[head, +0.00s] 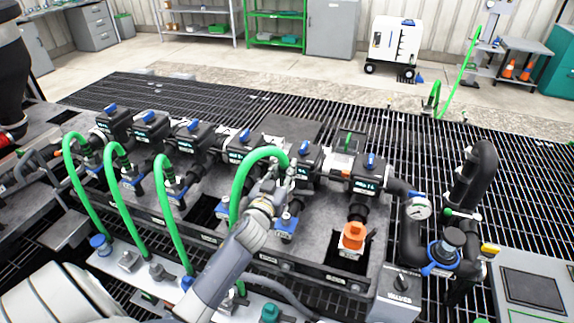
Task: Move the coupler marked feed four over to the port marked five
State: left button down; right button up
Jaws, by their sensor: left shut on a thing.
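My left gripper (281,187) is shut on the end of the fourth green hose (243,182), where its coupler is. The coupler itself is small and mostly hidden by the fingers. The hose rises from the front panel and arches over to the gripper. A port with a blue collar (287,222) stands just below and beside the gripper, fifth from the left. I cannot tell whether the coupler touches it. Another blue-collared port (222,211), fourth from the left, has no hose end visible on it. Port markings are too small to read. My right gripper is not in view.
Three other green hoses (75,185) arch to the ports on the left. An orange cap (353,237) sits on the port at the right. Valves with blue handles (245,135) line the back. A pressure gauge (418,208) and black pipes stand at the right.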

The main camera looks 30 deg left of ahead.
pick_arm(q)
jog(key=shift+d, duration=0.25)
jog(key=shift+a+f+b, duration=0.15)
jog(key=shift+f+b, duration=0.15)
jog(key=shift+f, duration=0.3)
jog(key=shift+f+b, duration=0.55)
jog(key=shift+b, duration=0.25)
notch_tip(320, 180, down, 2)
jog(key=shift+f+b, duration=0.15)
jog(key=shift+b, duration=0.95)
notch_tip(320, 180, down, 6)
jog(key=b, duration=0.5)
jog(key=shift+f+b, duration=0.7)
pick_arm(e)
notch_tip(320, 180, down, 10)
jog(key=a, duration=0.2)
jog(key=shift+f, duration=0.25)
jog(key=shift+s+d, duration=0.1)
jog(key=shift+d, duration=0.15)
